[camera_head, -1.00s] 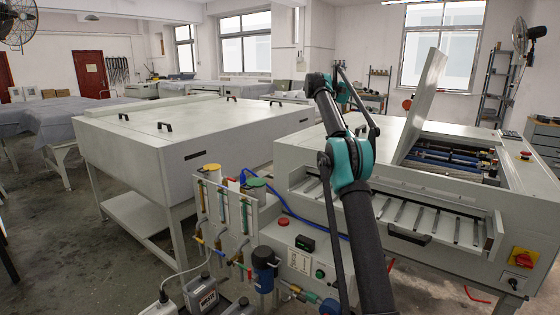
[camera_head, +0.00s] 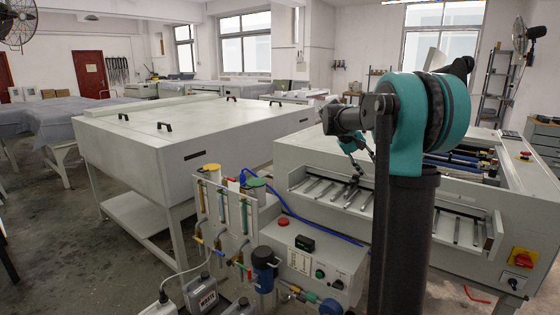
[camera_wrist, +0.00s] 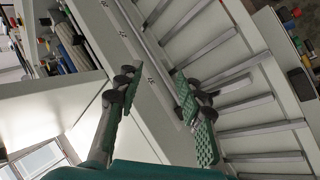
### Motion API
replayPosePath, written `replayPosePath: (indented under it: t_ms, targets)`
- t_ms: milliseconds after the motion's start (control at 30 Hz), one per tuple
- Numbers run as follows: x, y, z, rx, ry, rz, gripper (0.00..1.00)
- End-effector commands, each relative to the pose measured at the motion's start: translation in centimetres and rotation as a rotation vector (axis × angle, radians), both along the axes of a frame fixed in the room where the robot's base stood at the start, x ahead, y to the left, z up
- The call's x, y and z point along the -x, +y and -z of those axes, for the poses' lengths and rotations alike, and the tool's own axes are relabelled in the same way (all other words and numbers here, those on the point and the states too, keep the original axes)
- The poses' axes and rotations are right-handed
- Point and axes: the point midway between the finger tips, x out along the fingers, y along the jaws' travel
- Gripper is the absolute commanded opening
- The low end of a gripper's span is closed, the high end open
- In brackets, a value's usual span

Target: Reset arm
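My gripper (camera_wrist: 156,85) is open in the wrist view, with two green-padded fingers spread apart and nothing between them. In the head view my gripper (camera_head: 358,158) is small and partly hidden by my arm, in front of the plate processor (camera_head: 300,155). The processor's slatted feed tray (camera_head: 325,190) lies below and beyond it; the slats (camera_wrist: 240,80) fill the right of the wrist view. The raised lid (camera_head: 436,60) shows only at its top corner, the rest hidden behind my arm. My upright arm covers the middle of the processor.
A large white cabinet (camera_head: 180,140) with black handles stands to the left. A panel of tubes and valves (camera_head: 228,205) and a blue filter (camera_head: 265,265) stand low in front. Jugs (camera_head: 200,293) sit at the bottom left. A red and yellow switch (camera_head: 523,258) is at the right.

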Motion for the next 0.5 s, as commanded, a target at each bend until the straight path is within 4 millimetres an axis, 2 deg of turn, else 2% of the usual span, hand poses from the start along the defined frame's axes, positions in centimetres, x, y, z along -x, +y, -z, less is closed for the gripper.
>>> replayPosePath:
  t_ms: [33,267,500]
  targets:
    - [2.2,0.6,1.8,-0.042,-0.013,-0.013,0.38]
    - [11.6,4.2,9.8,-0.243,-0.085,-0.065,0.38]
    - [22.4,8.5,18.2,-0.447,-0.175,-0.104,0.38]
